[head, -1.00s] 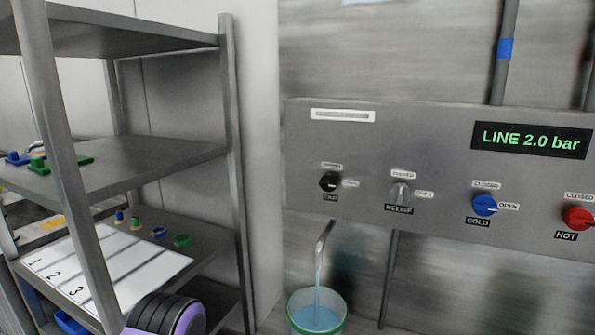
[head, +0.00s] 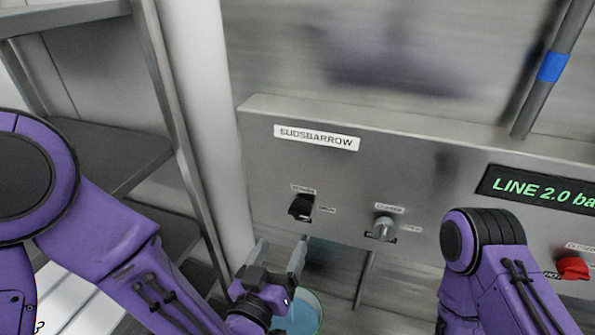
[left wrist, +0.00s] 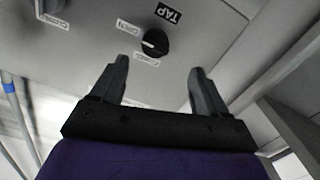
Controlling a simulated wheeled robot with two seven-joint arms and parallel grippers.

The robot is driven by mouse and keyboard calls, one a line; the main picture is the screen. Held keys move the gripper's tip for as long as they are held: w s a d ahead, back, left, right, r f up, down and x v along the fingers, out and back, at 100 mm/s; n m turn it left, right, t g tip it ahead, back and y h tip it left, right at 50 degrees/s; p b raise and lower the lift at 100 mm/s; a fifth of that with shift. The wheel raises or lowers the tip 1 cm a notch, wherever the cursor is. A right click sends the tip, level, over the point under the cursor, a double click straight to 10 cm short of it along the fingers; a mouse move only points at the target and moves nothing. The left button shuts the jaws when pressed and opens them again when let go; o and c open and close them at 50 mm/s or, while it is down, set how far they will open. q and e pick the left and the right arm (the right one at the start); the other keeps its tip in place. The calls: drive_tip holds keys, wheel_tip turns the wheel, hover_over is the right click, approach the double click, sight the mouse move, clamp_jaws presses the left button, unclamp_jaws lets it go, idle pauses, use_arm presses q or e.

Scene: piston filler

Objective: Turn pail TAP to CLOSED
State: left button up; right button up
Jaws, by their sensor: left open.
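The TAP knob (head: 300,207) is black and round, on the left of the steel panel, below the SUDSBARROW plate. It also shows in the left wrist view (left wrist: 156,42), with the TAP label and two small position labels around it. My left gripper (head: 280,248) is open and empty, below and slightly left of the knob in the head view. In the left wrist view its fingertips (left wrist: 159,68) are apart, short of the knob. The pail (head: 312,308) is partly hidden behind the gripper; the spout is hidden.
The grey RELIEF knob (head: 384,228) is right of TAP. A red knob (head: 573,268) is farther right, beyond my right arm. A shelf rack (head: 170,90) stands at the left. The pressure display (head: 540,188) reads LINE 2.0.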

sight(299, 211)
use_arm(q)
drive_tip(key=b+x, duration=0.1)
drive_tip(key=x, duration=0.2)
drive_tip(key=b+x, duration=0.2)
drive_tip(key=x, duration=0.1)
drive_tip(key=r+b+x, duration=0.1)
drive_tip(key=x, duration=0.2)
drive_tip(key=shift+w+d+r+b, duration=0.1)
drive_tip(key=shift+w+d+b, duration=0.2)
drive_tip(key=shift+b, duration=0.1)
drive_tip(key=shift+w, duration=0.3)
drive_tip(key=c, duration=1)
drive_tip(key=shift+c, duration=0.2)
